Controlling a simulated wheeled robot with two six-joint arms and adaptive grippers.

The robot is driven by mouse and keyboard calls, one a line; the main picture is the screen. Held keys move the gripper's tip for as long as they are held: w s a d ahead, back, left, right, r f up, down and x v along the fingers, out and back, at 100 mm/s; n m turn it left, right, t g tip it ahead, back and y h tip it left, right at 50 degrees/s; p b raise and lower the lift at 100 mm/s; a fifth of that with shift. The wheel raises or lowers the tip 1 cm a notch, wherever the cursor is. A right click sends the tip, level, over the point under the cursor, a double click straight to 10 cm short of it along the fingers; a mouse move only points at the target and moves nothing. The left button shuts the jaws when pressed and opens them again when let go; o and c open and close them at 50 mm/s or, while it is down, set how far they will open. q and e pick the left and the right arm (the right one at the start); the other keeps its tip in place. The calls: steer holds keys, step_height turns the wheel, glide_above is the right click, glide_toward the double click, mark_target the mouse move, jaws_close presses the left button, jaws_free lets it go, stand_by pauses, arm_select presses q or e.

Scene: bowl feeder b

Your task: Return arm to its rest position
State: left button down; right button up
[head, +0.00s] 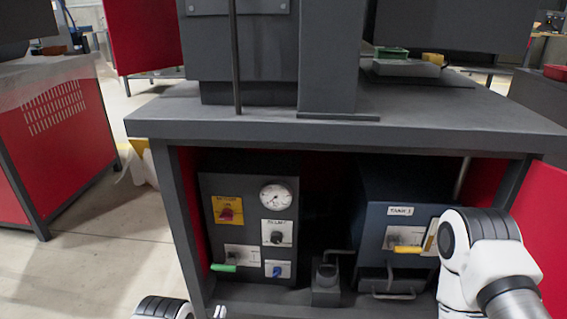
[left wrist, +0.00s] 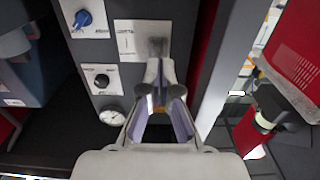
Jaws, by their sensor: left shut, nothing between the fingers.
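My left gripper (left wrist: 162,78) shows in the left wrist view with its fingers together and nothing between them. It lies in front of the grey control panel, its tips over a white lever plate (left wrist: 128,40); whether it touches cannot be told. In the head view only a white and black part of my left arm shows at the bottom left, with a small pale piece of the left gripper (head: 220,312) at the bottom edge. My right arm comes in from the right in front of the blue cabinet (head: 375,225); its gripper is not visible.
The panel under the workbench (head: 340,132) carries a gauge (head: 276,197), a red knob (head: 227,214), a blue knob (head: 277,270) and a green-handled lever (head: 223,267). A yellow-handled lever (head: 406,249) is on the blue cabinet. Bench legs flank them. Floor (head: 105,235) at left is clear.

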arm_select(q)
step_height(320, 180, up, 9)
steer(key=w+a+g+p, duration=0.1)
steer(key=w+a, duration=0.1)
steer(key=a, duration=0.1)
steer(key=s+f+g+p, duration=0.2)
steer(key=s+g, duration=1.4)
steer(key=s, duration=2.2)
step_height(320, 180, up, 38)
steer(key=g+p, duration=0.1)
steer(key=p, duration=3.6)
steer(key=shift+s+a+n+y, duration=0.3)
steer(key=shift+s+n, duration=0.05)
steer(key=shift+n, duration=0.05)
steer(key=shift+p, duration=0.3)
